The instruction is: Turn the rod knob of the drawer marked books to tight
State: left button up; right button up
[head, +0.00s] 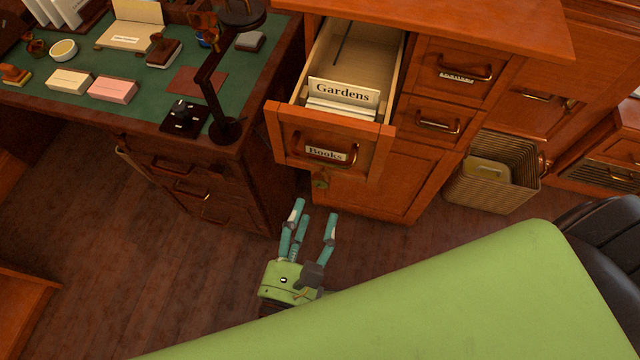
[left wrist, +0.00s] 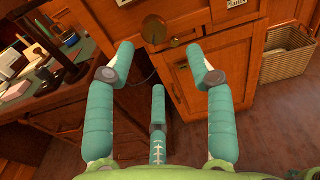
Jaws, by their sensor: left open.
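The drawer marked Books (head: 290,140) is pulled out of the wooden cabinet, with a Gardens divider card (head: 343,92) and other cards inside. A brass rod knob (head: 320,181) shows under the label at the bottom of its front. In the left wrist view the round brass knob (left wrist: 153,29) is ahead, between and beyond the fingertips, with a smaller brass piece (left wrist: 176,43) at its lower right. My left gripper (head: 313,214) is open and empty, below and in front of the drawer, its teal fingers pointing toward it, apart from the knob. Any tight mark is too small to read. My right gripper is out of view.
A desk (head: 90,110) with a green top, a lamp (head: 225,128), stamps and card stacks stands at the left. Closed drawers (head: 437,122) are right of the open one. A wicker basket (head: 485,196) stands on the floor at right. The floor around my gripper is clear.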

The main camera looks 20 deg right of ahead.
aim_at(319, 184)
pick_arm(q)
jog(key=shift+w+d+r+n+t+p, duration=0.1)
jog(key=shift+w+r+n+t+p, duration=0.15)
jog(key=shift+r, duration=0.2)
jog(key=shift+w+d+r+n+t+p, duration=0.1)
jog(key=shift+w+r+n, duration=0.05)
jog(key=shift+r+n, duration=0.25)
jog(key=p+x, duration=0.1)
jog(key=x, duration=0.4)
jog(key=shift+w+d+f+p, duration=0.1)
jog(key=shift+w+d+p, duration=0.2)
jog(key=shift+w, duration=0.15)
grip_shut()
